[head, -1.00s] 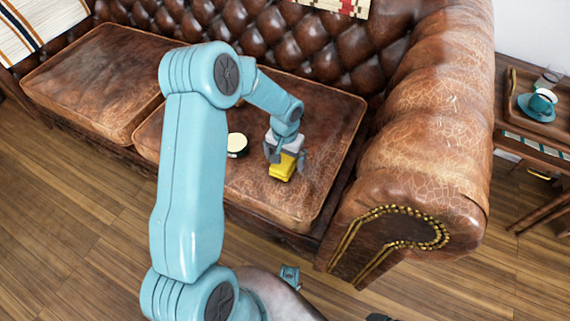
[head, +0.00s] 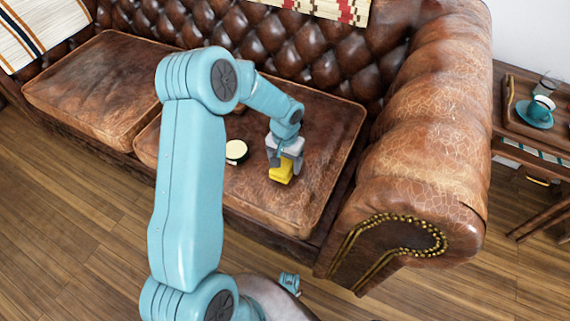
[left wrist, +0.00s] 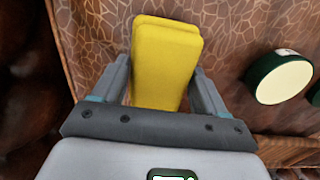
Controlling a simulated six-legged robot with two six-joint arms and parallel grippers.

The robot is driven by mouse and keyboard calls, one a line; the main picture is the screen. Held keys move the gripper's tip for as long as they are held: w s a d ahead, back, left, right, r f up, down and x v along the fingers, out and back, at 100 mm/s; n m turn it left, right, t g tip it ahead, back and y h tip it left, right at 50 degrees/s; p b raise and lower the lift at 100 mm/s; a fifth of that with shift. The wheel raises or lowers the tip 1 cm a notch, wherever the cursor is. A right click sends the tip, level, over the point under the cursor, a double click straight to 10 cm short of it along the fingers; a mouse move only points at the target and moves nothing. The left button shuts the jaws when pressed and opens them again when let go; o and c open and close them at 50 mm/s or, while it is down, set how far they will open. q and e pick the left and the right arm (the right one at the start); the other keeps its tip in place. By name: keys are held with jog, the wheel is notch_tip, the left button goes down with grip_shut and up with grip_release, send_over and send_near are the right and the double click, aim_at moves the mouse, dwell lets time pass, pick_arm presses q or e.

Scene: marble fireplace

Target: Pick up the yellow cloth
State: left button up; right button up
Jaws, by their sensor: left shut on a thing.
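The yellow cloth (head: 281,171) is a small folded block at the right cushion of the brown leather sofa. My left gripper (head: 284,160) comes down on it from above and is shut on it. In the left wrist view the yellow cloth (left wrist: 164,62) sits between the two fingers of my left gripper (left wrist: 162,88), its far end sticking out past them. I cannot tell whether the cloth still touches the cushion.
A round cream-topped, dark-sided container (head: 236,151) stands on the cushion (head: 315,120) left of the cloth. The sofa's thick arm (head: 425,150) rises to the right. A side table with a wooden tray (head: 520,112) and a teal cup (head: 541,106) is at the far right.

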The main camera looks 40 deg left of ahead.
aim_at(285, 161)
pick_arm(q)
notch_tip(285, 161, up, 18)
jog(key=p, duration=0.4)
jog(key=shift+f+p, duration=0.15)
jog(key=shift+p, duration=0.15)
jog(key=o, duration=0.4)
jog(key=shift+c, duration=1.4)
